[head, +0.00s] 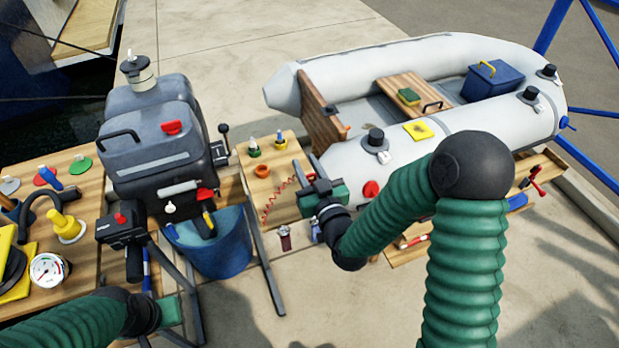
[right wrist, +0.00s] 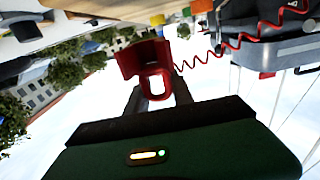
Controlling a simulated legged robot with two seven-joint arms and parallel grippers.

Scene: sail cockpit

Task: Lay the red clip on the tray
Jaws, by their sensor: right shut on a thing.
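My right gripper (head: 303,188) is over the right edge of a small wooden tray-like top (head: 285,150) between the motor and the boat. In the right wrist view its dark fingers are shut on the red clip (right wrist: 145,60), which has a looped end. A coiled red cord (right wrist: 215,50) runs from the clip towards the grey motor.
The grey outboard motor (head: 155,140) stands left of the wooden top, over a blue tub (head: 215,250). Small pots, one orange (head: 262,171), stand on the top. The inflatable boat (head: 360,165) lies to the right. A workbench (head: 85,270) with a gauge is at left.

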